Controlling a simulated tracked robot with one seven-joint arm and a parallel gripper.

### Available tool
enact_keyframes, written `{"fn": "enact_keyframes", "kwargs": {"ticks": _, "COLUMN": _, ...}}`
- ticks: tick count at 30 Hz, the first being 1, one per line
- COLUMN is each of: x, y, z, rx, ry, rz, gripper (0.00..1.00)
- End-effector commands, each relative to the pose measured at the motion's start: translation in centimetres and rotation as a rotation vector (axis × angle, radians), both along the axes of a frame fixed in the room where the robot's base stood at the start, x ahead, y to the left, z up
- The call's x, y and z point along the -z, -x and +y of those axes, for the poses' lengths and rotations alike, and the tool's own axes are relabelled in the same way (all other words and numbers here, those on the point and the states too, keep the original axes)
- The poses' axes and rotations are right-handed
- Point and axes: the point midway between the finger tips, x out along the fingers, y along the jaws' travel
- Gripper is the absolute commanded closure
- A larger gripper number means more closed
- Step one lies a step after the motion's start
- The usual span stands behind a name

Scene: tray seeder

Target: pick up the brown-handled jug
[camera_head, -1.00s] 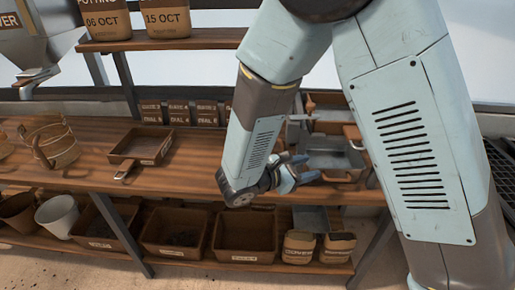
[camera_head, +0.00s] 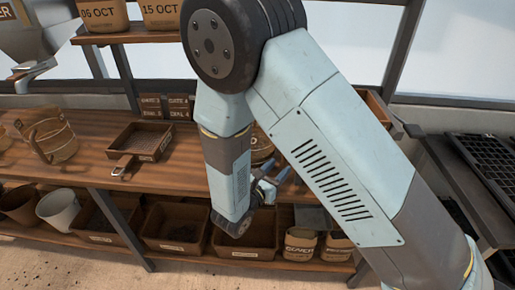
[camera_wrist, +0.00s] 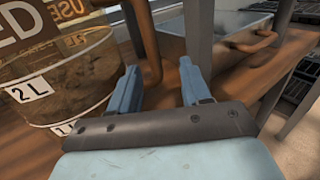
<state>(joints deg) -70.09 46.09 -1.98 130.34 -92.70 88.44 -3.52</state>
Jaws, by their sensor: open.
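A rounded jug (camera_wrist: 68,85) with a "2 L" label stands at the left of the wrist view, cut off by the frame edge. A brown curved handle (camera_wrist: 146,45) rises beside it, in line with the gap between my fingers. My gripper (camera_wrist: 160,65) is open, with one blue finger near the jug's side and the other to the right. In the head view my gripper (camera_head: 270,187) is at the bench's front edge. Only a small part of a jug (camera_head: 262,151) shows there behind my arm. Another jug-like vessel (camera_head: 50,141) with a brown handle stands at the bench's left.
A grey post (camera_wrist: 198,30) and a metal tray (camera_wrist: 245,22) with a brown handle are close on the right in the wrist view. A brown tray (camera_head: 140,142) lies on the bench. Bins (camera_head: 172,246) fill the lower shelf. Black seed trays (camera_head: 490,160) are at right.

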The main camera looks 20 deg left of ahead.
Motion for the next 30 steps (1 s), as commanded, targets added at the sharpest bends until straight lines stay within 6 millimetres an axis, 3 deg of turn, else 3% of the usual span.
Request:
{"fn": "enact_keyframes", "kwargs": {"ticks": 11, "x": 0.1, "y": -2.3, "z": -0.6, "rx": 0.0, "ry": 0.0, "rz": 0.0, "gripper": 0.52}}
{"fn": "enact_keyframes", "kwargs": {"ticks": 21, "x": 0.3, "y": -6.4, "z": -1.3, "rx": 0.0, "ry": 0.0, "rz": 0.0, "gripper": 0.52}}
{"fn": "enact_keyframes", "kwargs": {"ticks": 30, "x": 0.3, "y": -6.8, "z": -1.4, "rx": -0.001, "ry": 0.0, "rz": 0.001, "gripper": 0.54}}
